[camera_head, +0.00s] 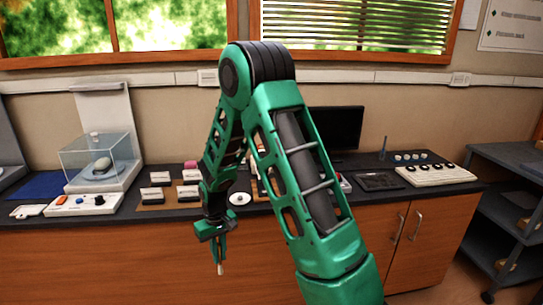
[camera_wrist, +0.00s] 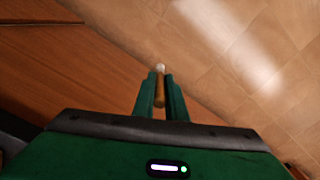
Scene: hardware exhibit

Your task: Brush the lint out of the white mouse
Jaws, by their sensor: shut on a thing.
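My gripper (camera_head: 219,257) hangs in front of the counter's orange-brown cabinet front, below the counter top. In the wrist view my gripper (camera_wrist: 161,77) is shut on a slim brush-like tool with a tan handle (camera_wrist: 160,98) and a pale tip (camera_wrist: 160,68). The tool's pale end (camera_head: 220,270) points down below the fingers in the head view. A pale rounded object (camera_head: 102,164) sits inside a clear case (camera_head: 75,160) at the left; I cannot tell if it is the white mouse. No lint can be made out.
The dark counter (camera_head: 150,220) carries a control box (camera_head: 84,205), small labelled blocks (camera_head: 188,193), a white disc (camera_head: 240,198) and a knobbed panel (camera_head: 437,175). A dark monitor (camera_head: 338,126) stands behind my arm. A grey shelf cart (camera_head: 505,160) is at the right. My arm hides the counter's middle.

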